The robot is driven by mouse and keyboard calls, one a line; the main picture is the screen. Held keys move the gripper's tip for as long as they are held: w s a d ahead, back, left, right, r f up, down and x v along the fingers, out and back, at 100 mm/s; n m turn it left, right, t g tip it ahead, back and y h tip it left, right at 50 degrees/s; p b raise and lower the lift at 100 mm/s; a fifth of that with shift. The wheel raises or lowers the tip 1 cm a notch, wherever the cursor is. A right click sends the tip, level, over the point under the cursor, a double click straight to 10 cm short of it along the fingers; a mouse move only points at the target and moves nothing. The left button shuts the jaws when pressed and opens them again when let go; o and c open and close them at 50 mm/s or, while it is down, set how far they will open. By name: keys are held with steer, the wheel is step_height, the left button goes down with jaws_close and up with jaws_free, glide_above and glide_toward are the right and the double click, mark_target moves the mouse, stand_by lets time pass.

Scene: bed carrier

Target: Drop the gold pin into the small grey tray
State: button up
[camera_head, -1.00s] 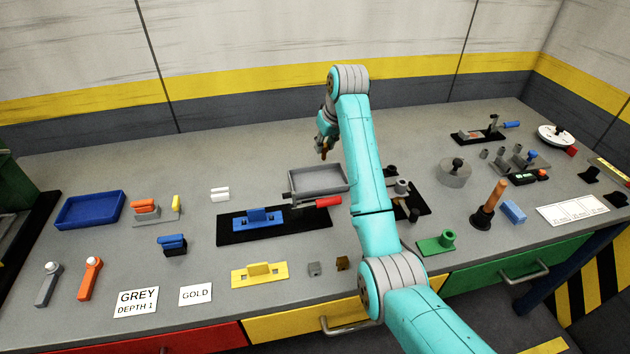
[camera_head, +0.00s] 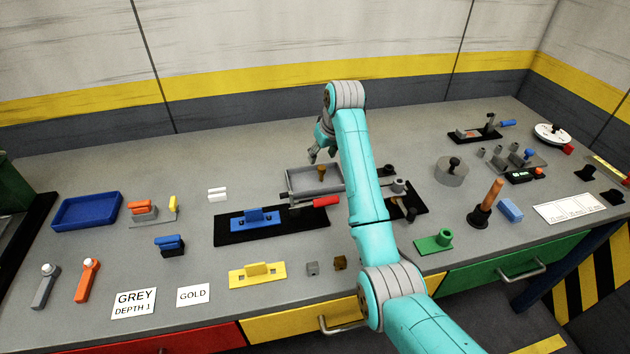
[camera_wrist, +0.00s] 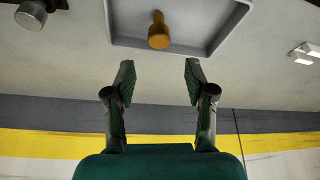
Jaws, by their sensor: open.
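In the wrist view the gold pin (camera_wrist: 159,32) is within the walls of the grey tray (camera_wrist: 126,42), beyond my fingertips. My gripper (camera_head: 320,156) is above the tray's far side, apart from the pin. In the wrist view my gripper (camera_wrist: 158,75) has its two fingers spread with nothing between them.
A black base with a blue block (camera_head: 262,217) is in front. My arm hides part of the bench to the tray's right. A blue tray (camera_head: 88,211) stands at left. The bench behind the grey tray is clear.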

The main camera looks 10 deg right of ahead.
steer(key=v, duration=0.7)
steer(key=shift+r, duration=0.2)
steer(key=shift+s, duration=0.15)
